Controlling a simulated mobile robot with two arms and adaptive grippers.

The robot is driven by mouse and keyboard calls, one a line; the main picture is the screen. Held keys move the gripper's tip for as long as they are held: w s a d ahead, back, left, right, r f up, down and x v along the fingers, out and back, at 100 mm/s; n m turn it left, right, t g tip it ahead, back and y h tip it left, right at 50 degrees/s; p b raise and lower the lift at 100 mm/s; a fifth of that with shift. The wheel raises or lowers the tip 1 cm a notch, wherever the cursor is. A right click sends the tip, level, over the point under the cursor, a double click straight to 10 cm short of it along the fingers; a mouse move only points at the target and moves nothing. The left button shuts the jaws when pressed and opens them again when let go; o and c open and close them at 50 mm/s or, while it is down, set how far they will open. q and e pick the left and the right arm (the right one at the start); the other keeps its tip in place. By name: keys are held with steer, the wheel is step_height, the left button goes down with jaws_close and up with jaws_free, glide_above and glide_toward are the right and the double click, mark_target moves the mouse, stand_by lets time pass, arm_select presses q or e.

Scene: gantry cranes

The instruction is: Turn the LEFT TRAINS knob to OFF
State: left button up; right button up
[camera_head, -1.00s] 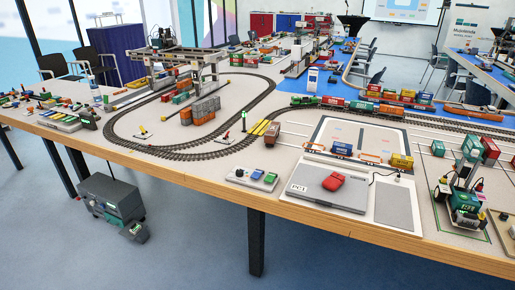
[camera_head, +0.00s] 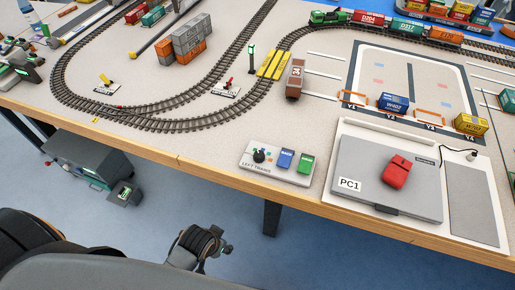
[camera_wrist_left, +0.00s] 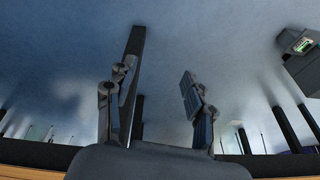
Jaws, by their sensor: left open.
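The LEFT TRAINS panel (camera_head: 247,170) is a small pale box near the front edge of the table in the head view. Its black knob (camera_head: 259,155) sits on the left part, among small coloured marks. Its pointing direction is too small to read. My left gripper (camera_head: 213,247) is below and left of the panel, over the floor in front of the table, apart from the knob. In the left wrist view, its fingers (camera_wrist_left: 157,90) are spread with nothing between them. My right gripper is not in view.
The wooden table edge (camera_head: 180,160) runs between my gripper and the panel. A brown wagon (camera_head: 295,80) and curved track (camera_head: 180,125) lie behind. A dark cart (camera_head: 90,165) stands on the floor.

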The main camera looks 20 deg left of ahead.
arm_select(q)
steer(key=w+r+t, duration=0.2)
steer(key=w+r, duration=0.2)
steer(key=r, duration=1.2)
steer(key=w+d+r+m+t+h, duration=0.1)
steer(key=w+d+r+m+t, duration=0.1)
steer(key=w+r+m+t, duration=0.55)
steer(key=w+d+r+m+t, duration=0.2)
steer(key=w+r+t, duration=0.2)
steer(key=w+r, duration=0.75)
steer(key=d+r+m+g+h, duration=0.2)
steer(key=d+r+m+h, duration=0.3)
steer(key=m, duration=0.4)
steer(key=w+d+r+m+g+h, duration=0.1)
steer(key=d+r+m+g+h, duration=0.15)
steer(key=d+m+h, duration=0.55)
steer(key=d+r+m+g+h, duration=0.1)
steer(key=d+r+m+h, duration=0.3)
steer(key=m, duration=0.6)
steer(key=m+g+y, duration=1.3)
steer(key=m+y, duration=0.1)
steer(key=m, duration=0.5)
glide_toward(259, 154)
steer(key=p+x, duration=0.2)
steer(key=x, duration=0.6)
steer(key=shift+f, duration=0.3)
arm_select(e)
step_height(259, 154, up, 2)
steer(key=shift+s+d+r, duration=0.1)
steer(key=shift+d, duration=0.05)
